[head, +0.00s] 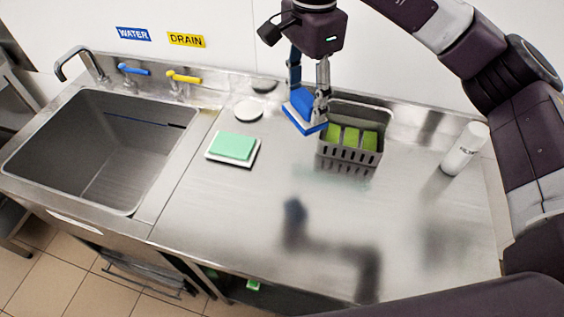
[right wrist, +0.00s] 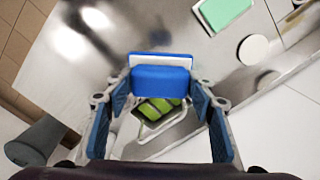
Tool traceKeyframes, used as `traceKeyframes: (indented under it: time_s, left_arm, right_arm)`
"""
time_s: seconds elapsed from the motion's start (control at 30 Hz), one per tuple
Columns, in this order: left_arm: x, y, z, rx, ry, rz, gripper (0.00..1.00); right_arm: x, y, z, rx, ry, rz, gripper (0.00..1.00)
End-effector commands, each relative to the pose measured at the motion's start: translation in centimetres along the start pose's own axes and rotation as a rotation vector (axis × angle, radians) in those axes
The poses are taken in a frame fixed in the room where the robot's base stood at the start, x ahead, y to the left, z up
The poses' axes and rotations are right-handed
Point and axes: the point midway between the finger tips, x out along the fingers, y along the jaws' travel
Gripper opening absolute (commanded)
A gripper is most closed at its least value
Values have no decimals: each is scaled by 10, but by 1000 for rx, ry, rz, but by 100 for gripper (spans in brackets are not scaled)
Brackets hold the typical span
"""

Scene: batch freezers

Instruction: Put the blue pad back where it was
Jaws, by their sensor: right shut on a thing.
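The blue pad (head: 304,111) has a white layer on one side. My right gripper (head: 308,92) is shut on it and holds it tilted above the steel counter, just left of the grey slotted caddy (head: 350,155). In the right wrist view the blue pad (right wrist: 162,78) sits between the fingers of my right gripper (right wrist: 160,95), with the caddy's green pads (right wrist: 160,106) partly hidden behind it. A green pad (head: 233,146) with a white layer lies flat on the counter left of the caddy. My left gripper is not in view.
A sink (head: 100,145) with blue and yellow taps is at the left. A white round disc (head: 249,110) lies near the back wall. A white bottle (head: 464,149) stands at the right. The counter's front middle (head: 270,220) is clear.

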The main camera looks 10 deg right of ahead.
Motion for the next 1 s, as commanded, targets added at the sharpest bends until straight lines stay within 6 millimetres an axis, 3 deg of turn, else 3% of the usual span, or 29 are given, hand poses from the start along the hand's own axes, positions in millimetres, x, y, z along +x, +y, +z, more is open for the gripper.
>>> traceKeyframes:
  time_s: [0.5,1.0]
  left_arm:
    - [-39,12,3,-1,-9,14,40]
    - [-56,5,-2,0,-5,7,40]
  right_arm:
    - [124,2,0,1,-2,7,27]
    - [182,1,1,1,-2,5,27]
